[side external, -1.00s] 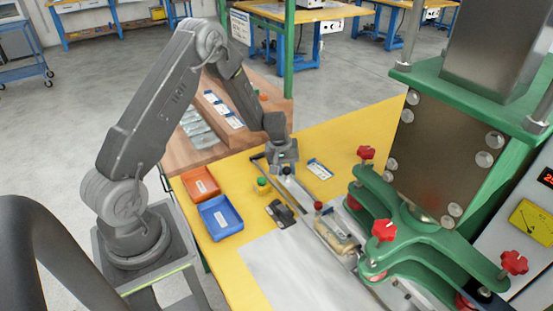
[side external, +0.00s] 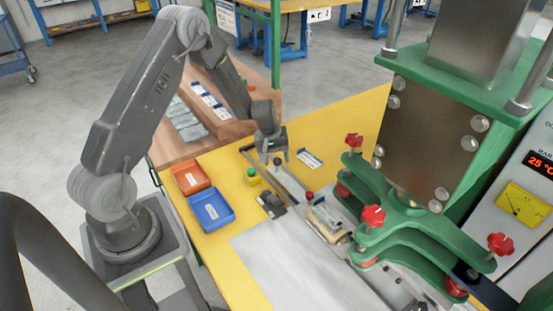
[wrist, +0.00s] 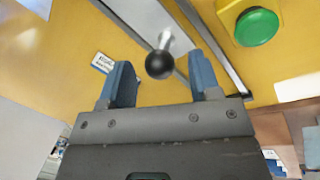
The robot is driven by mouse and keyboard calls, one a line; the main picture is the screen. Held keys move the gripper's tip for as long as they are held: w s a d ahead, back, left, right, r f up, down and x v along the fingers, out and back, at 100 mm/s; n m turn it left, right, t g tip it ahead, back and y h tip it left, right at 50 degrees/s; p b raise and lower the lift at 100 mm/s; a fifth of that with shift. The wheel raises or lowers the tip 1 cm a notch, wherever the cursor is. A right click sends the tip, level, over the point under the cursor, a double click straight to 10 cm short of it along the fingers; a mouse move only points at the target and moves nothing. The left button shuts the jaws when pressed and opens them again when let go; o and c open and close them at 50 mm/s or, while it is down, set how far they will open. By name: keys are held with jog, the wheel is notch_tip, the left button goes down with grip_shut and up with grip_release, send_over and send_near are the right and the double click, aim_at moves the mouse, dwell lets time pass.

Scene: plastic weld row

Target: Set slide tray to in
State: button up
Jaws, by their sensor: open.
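The slide tray shows as a pale metal strip (wrist: 140,14) between dark rails in the wrist view, with a round black knob (wrist: 160,64) on a short stem at its near end. In the side view the knob (side external: 277,161) sits at the far end of the rails, away from the press. My gripper (side external: 276,158) is open above that end. In the wrist view my open gripper (wrist: 160,66) has one blue finger on each side of the knob, with visible gaps; whether the knob is at fingertip depth I cannot tell.
A yellow box with a green button (wrist: 257,27) stands close beside the rail. A black clamp-like part (side external: 271,204), orange bin (side external: 190,178) and blue bin (side external: 211,210) lie nearby.

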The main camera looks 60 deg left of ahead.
notch_tip(320, 180, up, 13)
jog(key=s+a, duration=0.1)
jog(key=s, duration=0.1)
jog(key=shift+a, duration=0.25)
jog(key=shift+d+f, duration=0.1)
jog(key=shift+f, duration=0.05)
jog(key=f, duration=0.4)
jog(key=w+d+f, duration=0.1)
jog(key=f, duration=0.4)
jog(key=w+f, duration=0.1)
jog(key=f, duration=0.3)
jog(key=shift+d+f, duration=0.2)
jog(key=shift+f, duration=0.1)
grip_shut()
